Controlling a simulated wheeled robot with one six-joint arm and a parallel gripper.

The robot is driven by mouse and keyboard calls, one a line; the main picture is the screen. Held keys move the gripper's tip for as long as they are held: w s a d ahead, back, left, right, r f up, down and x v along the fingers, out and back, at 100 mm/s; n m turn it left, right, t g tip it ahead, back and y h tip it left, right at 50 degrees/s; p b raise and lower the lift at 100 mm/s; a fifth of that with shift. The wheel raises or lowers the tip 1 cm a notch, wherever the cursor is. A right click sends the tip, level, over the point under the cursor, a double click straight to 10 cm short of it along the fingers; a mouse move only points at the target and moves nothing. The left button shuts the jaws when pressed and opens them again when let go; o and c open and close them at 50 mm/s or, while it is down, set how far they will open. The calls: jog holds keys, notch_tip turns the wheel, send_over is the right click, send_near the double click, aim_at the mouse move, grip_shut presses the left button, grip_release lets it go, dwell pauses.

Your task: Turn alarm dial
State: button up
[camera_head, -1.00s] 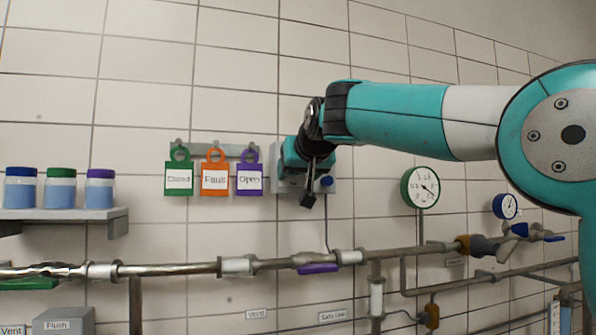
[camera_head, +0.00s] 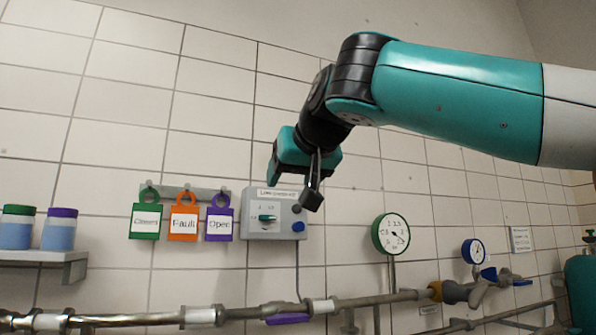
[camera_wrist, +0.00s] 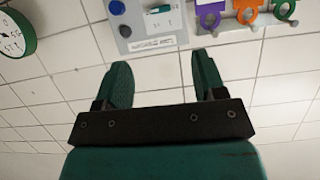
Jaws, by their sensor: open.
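The alarm dial (camera_head: 267,217) is a small teal knob on a light grey wall box (camera_head: 289,244). It points sideways, with printed marks around it. In the wrist view, which looks upside down, my gripper (camera_wrist: 158,80) shows two teal fingers spread apart. The dial (camera_wrist: 159,9) and box (camera_wrist: 151,44) lie beyond the fingertips, touching neither.
Closed, Fault and Open tags (camera_head: 183,222) hang from a rail left of the box. A green-rimmed gauge (camera_head: 391,234) and a blue gauge (camera_head: 473,251) are at right. A pipe (camera_head: 260,312) runs below. A shelf with jars (camera_head: 59,231) is at left.

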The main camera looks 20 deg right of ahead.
jog(key=shift+v, duration=1.45)
jog(key=s+a+f+n+g+y, duration=0.1)
jog(key=a+f+n+g, duration=0.15)
jog(key=f, duration=0.85)
jog(key=s+a+f+n+g+y, duration=0.1)
jog(key=s+f+n+g, duration=0.15)
jog(key=f, duration=0.75)
jog(key=s+a+f+n+g+y, duration=0.1)
jog(key=s+f+g, duration=0.7)
jog(key=s+f, duration=1.1)
notch_tip(320, 180, down, 2)
jog(key=shift+s+a+n+y, duration=0.15)
jog(key=shift+s+n+y, duration=0.1)
jog(key=shift+n+y, duration=0.35)
